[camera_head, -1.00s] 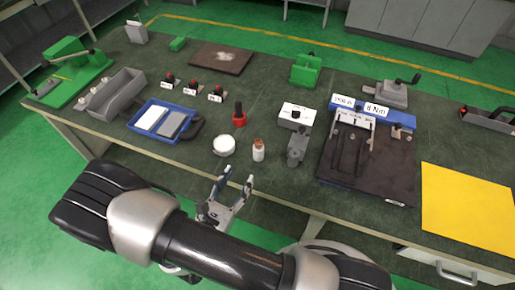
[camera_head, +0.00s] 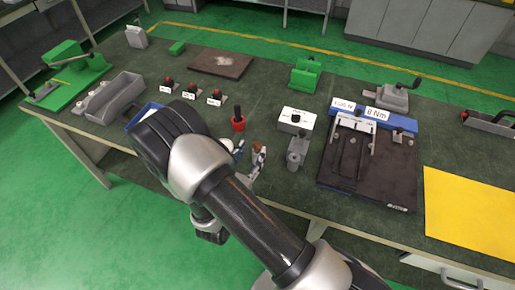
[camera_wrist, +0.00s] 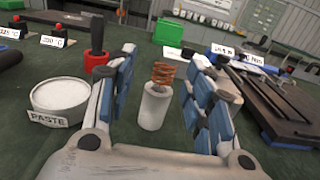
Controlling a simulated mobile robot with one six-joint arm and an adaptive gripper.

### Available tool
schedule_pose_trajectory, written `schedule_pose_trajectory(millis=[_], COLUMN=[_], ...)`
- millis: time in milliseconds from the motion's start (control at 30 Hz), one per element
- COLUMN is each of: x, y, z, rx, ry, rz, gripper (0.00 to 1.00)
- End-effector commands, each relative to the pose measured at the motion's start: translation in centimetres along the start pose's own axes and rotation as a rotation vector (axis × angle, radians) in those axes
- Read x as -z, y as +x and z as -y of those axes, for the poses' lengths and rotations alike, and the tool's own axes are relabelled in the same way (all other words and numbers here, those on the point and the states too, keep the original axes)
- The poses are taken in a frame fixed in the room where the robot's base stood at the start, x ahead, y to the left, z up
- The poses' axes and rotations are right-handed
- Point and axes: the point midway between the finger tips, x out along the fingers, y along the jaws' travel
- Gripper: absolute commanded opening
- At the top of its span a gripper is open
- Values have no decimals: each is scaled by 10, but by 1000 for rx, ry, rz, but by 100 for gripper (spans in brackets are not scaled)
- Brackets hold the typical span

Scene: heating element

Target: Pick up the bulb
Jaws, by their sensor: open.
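The thing that best fits the bulb is a small white cylinder with a coppery coiled top (camera_wrist: 153,107). It stands upright on the dark green bench. In the wrist view it shows between the two blue-padded fingers of my gripper (camera_wrist: 165,57), with visible gaps on both sides. My gripper is open and holds nothing. In the head view my gripper (camera_head: 251,153) is low over the bench's front part, and my arm and fingers hide most of the bulb; a brown top shows by the fingertips.
A round white paste tin (camera_wrist: 60,98) stands close left of my fingers. A red holder with a black handle (camera_head: 238,122) is behind. A grey fixture (camera_head: 297,151) and a dark tool board (camera_head: 345,190) stand to the right. My arm covers most of the blue tray (camera_head: 140,112).

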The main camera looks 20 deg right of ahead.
Motion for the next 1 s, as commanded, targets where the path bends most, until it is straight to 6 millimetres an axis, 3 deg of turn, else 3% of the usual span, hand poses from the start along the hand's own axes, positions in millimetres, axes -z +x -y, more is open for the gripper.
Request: schedule_pose_trajectory(millis=[300, 567, 1000], x=[-3, -4, -4], y=[42, 44, 44], z=[7, 6, 6], rx=[4, 2, 2], ry=[2, 0, 0], rz=[0, 0, 0], gripper=[48, 48, 18])
